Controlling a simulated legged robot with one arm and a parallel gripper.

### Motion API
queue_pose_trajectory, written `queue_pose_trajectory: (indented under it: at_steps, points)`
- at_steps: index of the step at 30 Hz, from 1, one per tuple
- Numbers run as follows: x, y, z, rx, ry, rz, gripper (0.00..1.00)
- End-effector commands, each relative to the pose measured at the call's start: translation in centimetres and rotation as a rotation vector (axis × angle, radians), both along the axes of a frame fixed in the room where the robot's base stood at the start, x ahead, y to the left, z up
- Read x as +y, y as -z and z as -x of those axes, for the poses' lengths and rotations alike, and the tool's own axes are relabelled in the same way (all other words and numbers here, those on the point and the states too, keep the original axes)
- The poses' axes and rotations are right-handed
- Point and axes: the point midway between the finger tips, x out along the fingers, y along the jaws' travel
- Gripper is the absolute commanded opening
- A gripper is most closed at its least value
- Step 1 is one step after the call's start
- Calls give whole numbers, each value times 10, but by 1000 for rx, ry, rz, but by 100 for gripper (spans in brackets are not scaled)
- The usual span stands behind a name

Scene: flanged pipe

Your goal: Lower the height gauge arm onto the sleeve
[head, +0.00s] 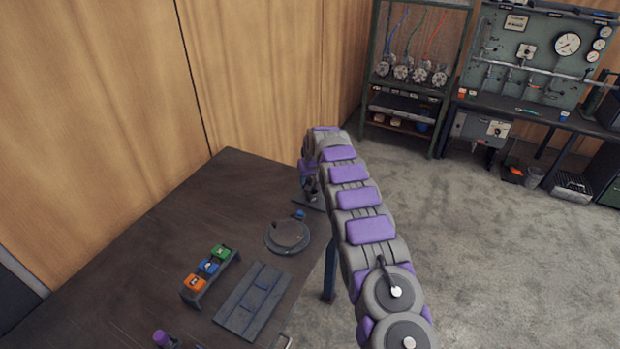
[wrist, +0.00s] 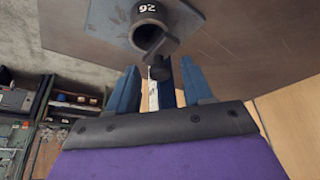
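In the wrist view, a dark grey sleeve (wrist: 147,27) with a white number on its rim stands on a grey plate (wrist: 190,14). A dark arm-like piece (wrist: 166,44), seemingly the height gauge arm, lies at the sleeve's open end; I cannot tell if they touch. A dark knob (wrist: 160,70) and a pale and blue upright strip (wrist: 155,95) show below it. My gripper (wrist: 158,85) has its two blue fingers apart, with the strip and knob showing in the gap. In the head view my gripper (head: 312,192) is mostly hidden by my arm, near the table's edge.
The dark table (head: 130,270) holds a round grey disc (head: 287,236), a flat dark tray (head: 252,300) and a rack (head: 210,280) of orange, blue and green blocks. A wooden wall (head: 100,120) stands behind. Shelving (head: 415,70) and a workbench (head: 530,115) stand across open carpet.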

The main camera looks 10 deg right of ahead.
Motion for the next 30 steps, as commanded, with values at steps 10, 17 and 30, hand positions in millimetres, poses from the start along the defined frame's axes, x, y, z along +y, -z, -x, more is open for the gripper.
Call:
queue_pose_trajectory:
  at_steps: [10, 17, 30]
  points:
    - [-1, -7, 1, -3, 0, 0, 50]
    - [-2, -31, 11, -3, 1, 0, 50]
    - [-6, -102, 38, -5, 0, 0, 50]
